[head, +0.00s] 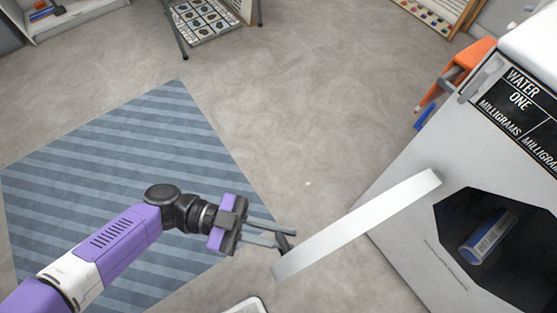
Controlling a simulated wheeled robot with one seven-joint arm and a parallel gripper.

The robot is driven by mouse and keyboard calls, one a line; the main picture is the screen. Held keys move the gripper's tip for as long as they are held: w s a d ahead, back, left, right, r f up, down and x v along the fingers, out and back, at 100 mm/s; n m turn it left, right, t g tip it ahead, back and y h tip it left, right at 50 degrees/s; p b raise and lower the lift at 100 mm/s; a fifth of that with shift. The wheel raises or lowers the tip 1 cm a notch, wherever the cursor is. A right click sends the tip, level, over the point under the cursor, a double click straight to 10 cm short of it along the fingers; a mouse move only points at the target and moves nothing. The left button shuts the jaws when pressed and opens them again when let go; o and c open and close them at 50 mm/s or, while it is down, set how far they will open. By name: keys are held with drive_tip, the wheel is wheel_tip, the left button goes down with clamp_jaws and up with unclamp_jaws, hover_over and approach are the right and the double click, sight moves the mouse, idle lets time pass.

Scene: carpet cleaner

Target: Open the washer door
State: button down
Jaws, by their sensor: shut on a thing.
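The washer (393,222) stands at the right, a light grey body with a dark opening (478,272). Its door (357,222) is a pale slab seen nearly edge-on, standing out from the front, so the door is open. A blue and white cylinder (487,237) lies inside the opening. My gripper (286,239) reaches in from the left. Its fingers are shut on a small dark part, which looks like the door handle (283,245), at the door's outer end.
A blue striped rug (110,175) covers the floor at the left under my arm. An orange stool (462,70) stands behind the washer. A rack with a patterned panel (199,18) is at the back. The carpet between is clear. A white rimmed object (247,306) shows at the bottom edge.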

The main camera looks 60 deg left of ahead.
drive_tip(key=shift+f, duration=0.15)
drive_tip(key=c, duration=1.7)
unclamp_jaws()
drive_tip(key=shift+c, duration=0.2)
drive_tip(key=shift+s, duration=0.15)
drive_tip(key=v, duration=0.7)
drive_tip(key=shift+s+a+b, duration=0.2)
drive_tip(key=shift+a+b, duration=0.05)
drive_tip(key=shift+b, duration=0.05)
drive_tip(key=shift+a, duration=0.1)
